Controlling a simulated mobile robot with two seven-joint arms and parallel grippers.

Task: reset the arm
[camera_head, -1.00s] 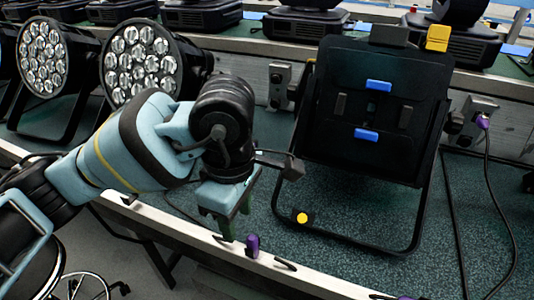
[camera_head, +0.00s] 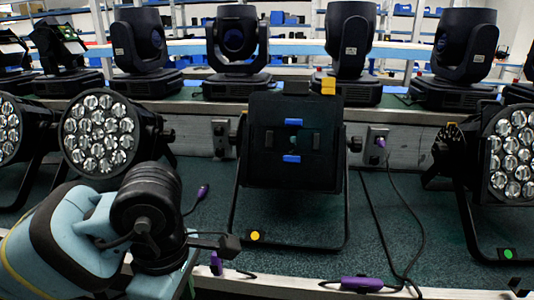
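My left arm reaches in from the lower left, with its blue-grey and black wrist (camera_head: 148,215) over the front edge of the bench. My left gripper (camera_head: 190,280) points down at the bottom edge of the view. Its fingers are mostly cut off or hidden, so I cannot tell if they are open or shut. A purple connector (camera_head: 216,263) stands at the bench's front edge just right of it, apart from the fingers as far as I can see.
A black par can (camera_head: 290,140) faces away mid-bench. Lit-face par cans stand at left (camera_head: 98,132) and right (camera_head: 510,150). Purple connectors lie on the bench (camera_head: 202,193), at the front edge (camera_head: 361,284) and in a socket panel (camera_head: 380,143). Moving-head lights (camera_head: 237,50) line the back.

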